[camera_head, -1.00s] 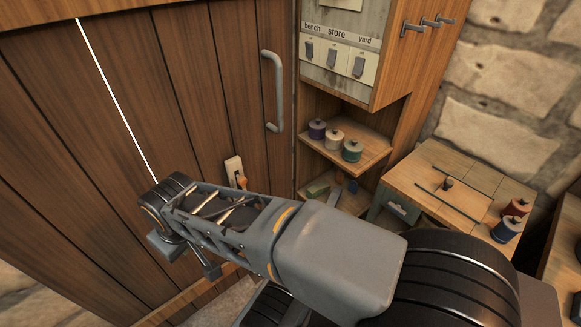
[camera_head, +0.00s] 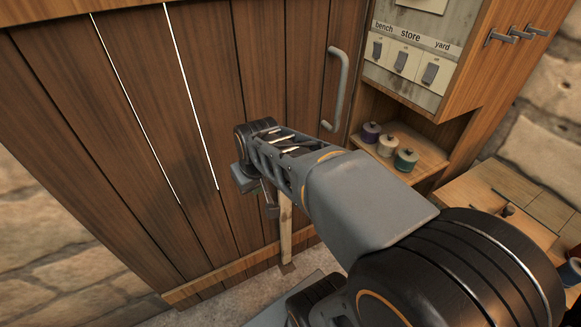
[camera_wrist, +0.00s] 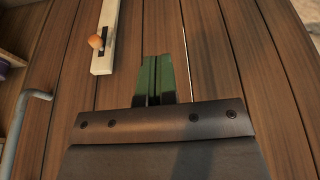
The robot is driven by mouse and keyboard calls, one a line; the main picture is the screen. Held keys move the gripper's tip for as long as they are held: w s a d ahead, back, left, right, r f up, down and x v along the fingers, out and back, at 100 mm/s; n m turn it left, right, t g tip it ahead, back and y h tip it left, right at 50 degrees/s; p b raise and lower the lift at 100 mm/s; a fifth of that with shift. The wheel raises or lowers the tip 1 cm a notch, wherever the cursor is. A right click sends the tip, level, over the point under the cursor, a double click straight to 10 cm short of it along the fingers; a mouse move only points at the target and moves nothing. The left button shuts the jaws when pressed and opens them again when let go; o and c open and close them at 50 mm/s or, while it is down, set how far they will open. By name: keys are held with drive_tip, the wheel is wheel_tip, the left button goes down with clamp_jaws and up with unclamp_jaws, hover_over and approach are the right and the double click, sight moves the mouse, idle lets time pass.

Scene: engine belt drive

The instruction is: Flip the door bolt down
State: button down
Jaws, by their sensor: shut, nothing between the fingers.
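In the wrist view the door bolt (camera_wrist: 105,38) is a pale wooden strip on the plank door. It has a dark slot and an orange knob (camera_wrist: 96,41), which sticks out to the left. In the head view my arm hides the knob; the pale strip (camera_head: 286,225) shows below the arm, near the door's bottom rail. My gripper (camera_wrist: 157,62) has green fingers that are together and empty. They are in front of the door planks, to the right of the bolt in the wrist view and apart from it.
A grey door handle (camera_head: 338,90) is above my arm; it also shows in the wrist view (camera_wrist: 25,110). A switch panel (camera_head: 407,60), a shelf with spools (camera_head: 388,146) and a wooden chest (camera_head: 490,200) stand to the right. The door's left part is clear.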

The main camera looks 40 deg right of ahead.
drive_tip(key=w+d, duration=0.4)
drive_tip(key=d, duration=0.4)
drive_tip(key=w+d+m, duration=0.1)
drive_tip(key=w+d, duration=0.4)
drive_tip(key=d, duration=0.3)
drive_tip(key=shift+d+f+h+p, duration=0.35)
drive_tip(key=shift+f+h+p, duration=0.05)
drive_tip(key=shift+p, duration=0.05)
drive_tip(key=x, duration=0.8)
drive_tip(key=s+p+x, duration=0.1)
drive_tip(key=x, duration=0.3)
drive_tip(key=shift+d+f, duration=0.15)
drive_tip(key=shift+f, duration=0.15)
drive_tip(key=shift+d+f, duration=0.15)
drive_tip(key=shift+f, duration=0.65)
